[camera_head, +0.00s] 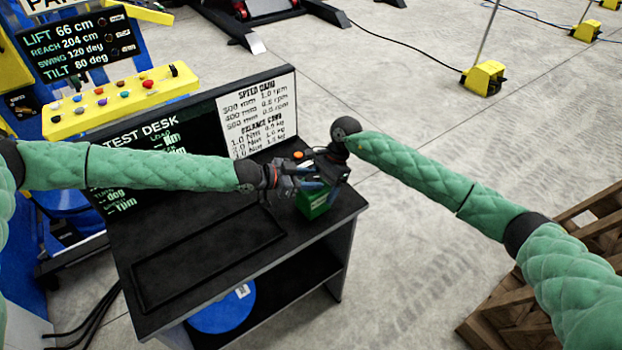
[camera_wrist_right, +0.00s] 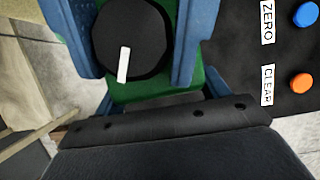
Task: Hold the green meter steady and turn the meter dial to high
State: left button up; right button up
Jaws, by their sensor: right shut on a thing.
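The green meter (camera_head: 313,203) stands on the right end of the black test desk, partly hidden under both grippers. In the right wrist view its green body (camera_wrist_right: 150,92) shows around the round black meter dial (camera_wrist_right: 118,38). The dial's white pointer mark points toward the bottom of that picture, slightly left. The blue fingers of my right gripper (camera_wrist_right: 133,45) lie close on either side of the dial, shut on it. My left gripper (camera_head: 308,184) reaches in from the left at the meter. Its fingertips overlap the meter and right gripper, so its grip is unclear. Any dial scale is hidden.
The test desk (camera_head: 205,215) has an upright display panel (camera_head: 160,135) at its back. In the right wrist view, a blue ZERO button (camera_wrist_right: 306,14) and an orange CLEAR button (camera_wrist_right: 302,83) sit beside the meter. A wooden crate (camera_head: 500,318) stands at lower right.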

pick_arm(q)
jog(key=o, duration=0.4)
jog(key=shift+w+a+f, duration=0.1)
jog(key=shift+a, duration=0.05)
jog(key=shift+v, duration=6)
pick_arm(e)
jog(key=shift+s+f, duration=0.1)
jog(key=shift+f, duration=0.1)
jog(key=o, duration=1.3)
jog(key=shift+r, duration=0.1)
